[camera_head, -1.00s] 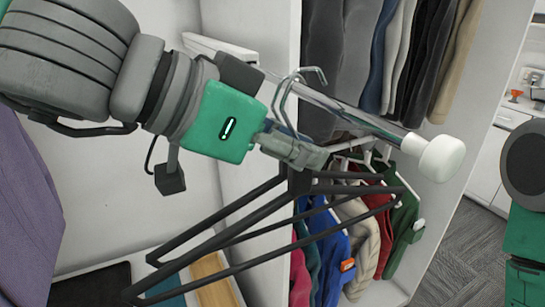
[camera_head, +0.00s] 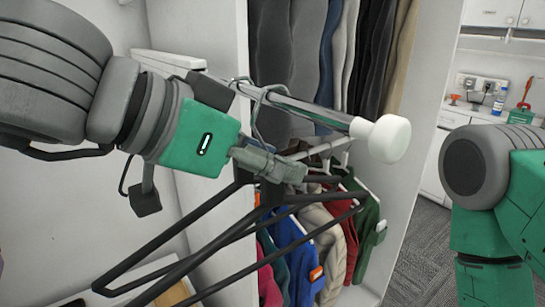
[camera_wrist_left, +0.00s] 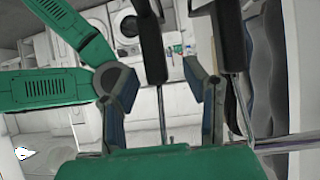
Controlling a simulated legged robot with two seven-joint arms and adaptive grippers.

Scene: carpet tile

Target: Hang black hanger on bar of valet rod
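The valet rod (camera_head: 335,115) is a metal bar with a white knob (camera_head: 388,138), sticking out of the closet. Black hangers (camera_head: 160,236) dangle below it, and their metal hooks (camera_head: 258,118) appear looped over the bar. My left gripper (camera_head: 290,172) is just below the bar at the hanger necks. In the left wrist view my left gripper's fingers (camera_wrist_left: 160,80) are spread, with one black hanger (camera_wrist_left: 152,45) between them and gaps on both sides. A second black hanger (camera_wrist_left: 231,40) is outside the right-hand finger. My right arm (camera_head: 500,190) shows at right; its gripper is out of view.
Dark and tan garments (camera_head: 345,50) hang behind the rod. Colored clothes (camera_head: 320,230) hang on white hangers below. A white closet panel (camera_head: 425,130) stands right of them. A counter (camera_head: 475,110) with small items is farther back. Carpet floor (camera_head: 420,240) is open between.

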